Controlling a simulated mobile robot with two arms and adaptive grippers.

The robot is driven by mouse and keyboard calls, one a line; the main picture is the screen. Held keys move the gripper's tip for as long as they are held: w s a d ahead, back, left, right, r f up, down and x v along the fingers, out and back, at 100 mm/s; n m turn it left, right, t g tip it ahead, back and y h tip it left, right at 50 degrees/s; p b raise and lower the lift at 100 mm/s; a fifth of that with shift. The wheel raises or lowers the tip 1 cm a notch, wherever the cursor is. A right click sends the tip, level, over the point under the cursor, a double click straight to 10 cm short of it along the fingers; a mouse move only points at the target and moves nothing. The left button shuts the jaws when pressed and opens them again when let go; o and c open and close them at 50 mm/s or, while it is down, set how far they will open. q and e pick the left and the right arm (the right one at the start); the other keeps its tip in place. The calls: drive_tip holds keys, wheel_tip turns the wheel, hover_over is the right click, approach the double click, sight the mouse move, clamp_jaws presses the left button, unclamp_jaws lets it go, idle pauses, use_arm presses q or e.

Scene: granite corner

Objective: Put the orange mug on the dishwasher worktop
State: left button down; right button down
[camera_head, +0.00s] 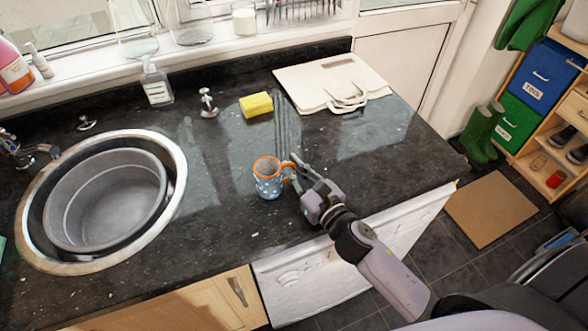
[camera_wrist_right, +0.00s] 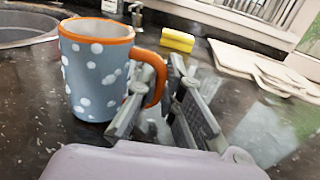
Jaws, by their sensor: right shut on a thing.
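The mug (camera_head: 267,184) is blue-grey with white dots and has an orange rim and an orange handle. It is upright over the dark speckled worktop (camera_head: 225,210), right of the sink. I cannot tell whether its base touches the stone. My right gripper (camera_head: 291,173) comes from the right and is shut on the mug's handle. In the right wrist view the mug (camera_wrist_right: 90,80) is at the left, with its handle reaching between the fingers (camera_wrist_right: 158,108). A white appliance front (camera_head: 310,265) is below the worktop's front edge. My left gripper is not in view.
A round metal sink (camera_head: 172,190) is at the left. The worktop right of my gripper (camera_head: 400,150) is clear.

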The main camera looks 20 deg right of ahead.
drive_tip(key=shift+f, duration=0.15)
drive_tip(key=c, duration=1.7)
unclamp_jaws()
drive_tip(key=shift+r, duration=0.25)
drive_tip(key=shift+s+d+f, duration=0.1)
drive_tip(key=shift+s+f, duration=0.1)
drive_tip(key=shift+s, duration=0.15)
drive_tip(key=b+v, duration=0.3)
drive_tip(key=v, duration=0.7)
drive_tip(key=shift+s+d+r+b, duration=0.1)
drive_tip(key=shift+s+r+b, duration=0.1)
drive_tip(key=shift+s+b, duration=0.35)
